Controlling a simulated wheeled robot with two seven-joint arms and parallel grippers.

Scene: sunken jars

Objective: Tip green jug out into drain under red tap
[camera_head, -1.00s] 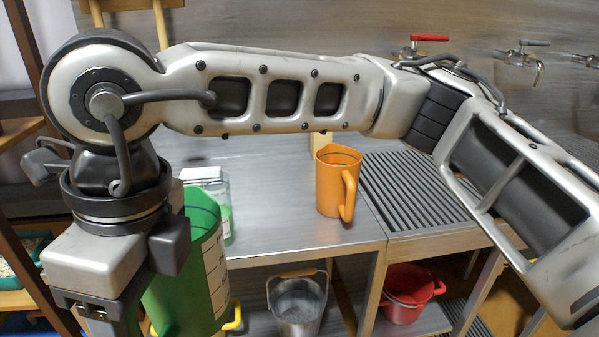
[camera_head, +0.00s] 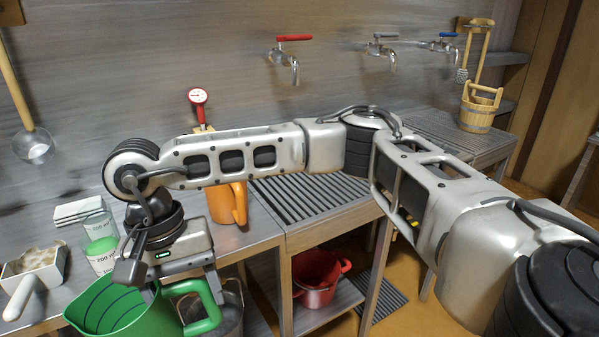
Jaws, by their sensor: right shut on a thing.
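The green jug (camera_head: 110,310) is at the bottom left of the head view, in front of the counter edge, with its open mouth toward me. Dark lines show on its inner wall; I cannot tell how full it is. My right gripper (camera_head: 168,284) is shut on the green jug near its handle side; the fingers are partly hidden. The red tap (camera_head: 293,50) is on the back wall. Below it is a slatted drain (camera_head: 300,198), partly hidden behind my right arm. The jug is left of the drain and apart from it. My left gripper is not in view.
An orange jug (camera_head: 222,205) stands on the counter (camera_head: 262,232) between the green jug and the drain. A measuring cup (camera_head: 100,245) and a white scoop (camera_head: 35,272) are at left. More taps (camera_head: 380,50) line the wall. A red pot (camera_head: 318,275) sits on the lower shelf.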

